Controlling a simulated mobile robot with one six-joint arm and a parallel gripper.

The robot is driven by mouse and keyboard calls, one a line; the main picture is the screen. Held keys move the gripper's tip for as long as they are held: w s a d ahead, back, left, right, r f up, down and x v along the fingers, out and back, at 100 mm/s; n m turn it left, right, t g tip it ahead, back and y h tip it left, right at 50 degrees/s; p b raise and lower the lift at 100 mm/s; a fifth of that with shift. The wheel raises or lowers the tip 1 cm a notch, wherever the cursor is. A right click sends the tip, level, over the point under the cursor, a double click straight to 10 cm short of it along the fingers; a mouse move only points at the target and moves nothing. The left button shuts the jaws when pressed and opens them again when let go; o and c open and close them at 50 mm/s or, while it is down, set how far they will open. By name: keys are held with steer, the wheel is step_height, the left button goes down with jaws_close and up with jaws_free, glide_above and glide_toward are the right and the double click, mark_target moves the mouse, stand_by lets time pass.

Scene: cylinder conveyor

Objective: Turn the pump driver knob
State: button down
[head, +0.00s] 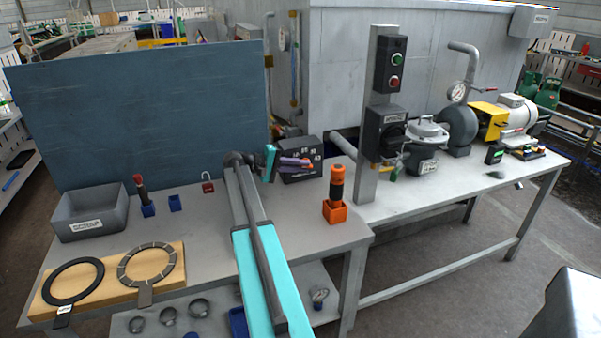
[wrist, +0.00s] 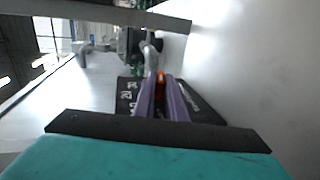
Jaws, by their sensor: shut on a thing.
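The pump driver looks to be the dark box (head: 308,172) with white scale numbers on the workbench; it also shows in the wrist view (wrist: 205,108) behind the fingers. My gripper (head: 304,162) has purple fingers lying across the middle of its numbered face, at the end of my teal and grey arm. In the wrist view my gripper (wrist: 160,82) is shut, with fingertips at the panel and a small orange-red patch between them. The fingers cover the place of the knob, so its pointer and setting are hidden. The gripper appears closed on the knob.
An orange holder (head: 334,212) with an orange-black tool stands right of the box. A grey post (head: 381,60) carries buttons and a switch. A red padlock (head: 207,182) and a grey bin (head: 90,210) are on the left; a blue board stands behind.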

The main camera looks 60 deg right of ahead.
steer(key=shift+w+f+g+h+b, duration=0.1)
steer(key=shift+w+g+h+b, duration=0.1)
steer(key=shift+g+h+b, duration=0.25)
stand_by(0.3)
steer(key=c, duration=1.8)
jaws_free()
steer(key=shift+s, duration=0.1)
steer(key=shift+a, duration=0.1)
steer(key=b+v, duration=0.2)
steer(key=v, duration=1.1)
steer(key=shift+w+a, duration=0.2)
steer(key=shift+a, duration=0.05)
steer(key=shift+w+a, duration=0.1)
